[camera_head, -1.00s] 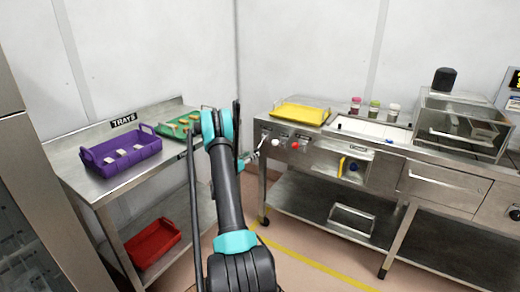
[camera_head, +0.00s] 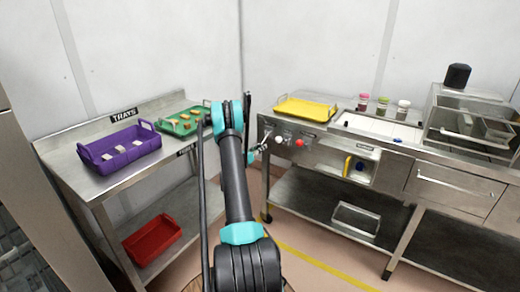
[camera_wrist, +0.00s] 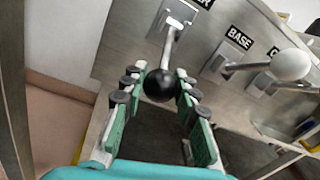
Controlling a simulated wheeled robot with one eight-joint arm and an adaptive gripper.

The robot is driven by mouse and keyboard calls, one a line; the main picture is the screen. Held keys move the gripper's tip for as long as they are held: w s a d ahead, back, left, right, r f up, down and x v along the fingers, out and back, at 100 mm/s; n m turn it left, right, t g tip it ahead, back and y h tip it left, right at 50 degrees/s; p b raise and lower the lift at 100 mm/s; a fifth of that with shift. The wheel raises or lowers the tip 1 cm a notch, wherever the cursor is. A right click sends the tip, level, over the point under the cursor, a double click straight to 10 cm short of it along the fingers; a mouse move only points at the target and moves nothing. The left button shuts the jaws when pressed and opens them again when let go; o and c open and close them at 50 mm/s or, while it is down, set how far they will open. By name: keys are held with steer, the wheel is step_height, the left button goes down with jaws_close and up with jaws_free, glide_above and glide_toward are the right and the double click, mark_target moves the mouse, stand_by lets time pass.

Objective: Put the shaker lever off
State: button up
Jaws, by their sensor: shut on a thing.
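The shaker lever has a black ball knob (camera_wrist: 160,85) on a metal stem rising to a plate on the steel front panel. The label above it is cut off and only its last letters, "ER", show. My gripper (camera_wrist: 157,78) is shut on the black knob, with one green finger with dark pads on each side of it. In the head view my gripper (camera_head: 260,149) is at the left end of the panel, small and partly hidden by my arm. The black knob cannot be made out there.
Beside it are the BASE lever with a white knob (camera_wrist: 290,65) and a lever with a red knob (camera_head: 299,143). A yellow tray (camera_head: 305,109) lies above the panel. Purple (camera_head: 119,149) and green (camera_head: 183,121) trays are on the left table, and a red tray (camera_head: 153,242) is below.

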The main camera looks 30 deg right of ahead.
jaws_close()
steer(key=shift+a+r, duration=0.1)
steer(key=shift+r, duration=0.05)
steer(key=shift+s+a+r+g+y, duration=0.1)
steer(key=shift+a+r+g+y, duration=0.1)
steer(key=shift+r+y, duration=0.35)
steer(key=shift+s+a+r+g+y, duration=0.1)
steer(key=shift+a+r+g+y, duration=0.2)
steer(key=shift+y, duration=0.35)
step_height(320, 180, up, 3)
steer(key=y, duration=0.1)
steer(key=g+y, duration=0.1)
steer(key=y, duration=0.1)
steer(key=shift+s+a+r+y, duration=0.1)
steer(key=shift+r+y, duration=0.05)
steer(key=shift+y, duration=0.15)
steer(key=shift+d+r, duration=0.2)
steer(key=shift+r, duration=1.1)
steer(key=shift+w+d+r, duration=0.15)
steer(key=shift+d+r, duration=0.05)
steer(key=shift+r, duration=0.3)
steer(key=shift+w+d+r, duration=0.15)
steer(key=shift+d+r, duration=0.05)
steer(key=shift+r, duration=0.3)
steer(key=o, duration=1)
jaws_free()
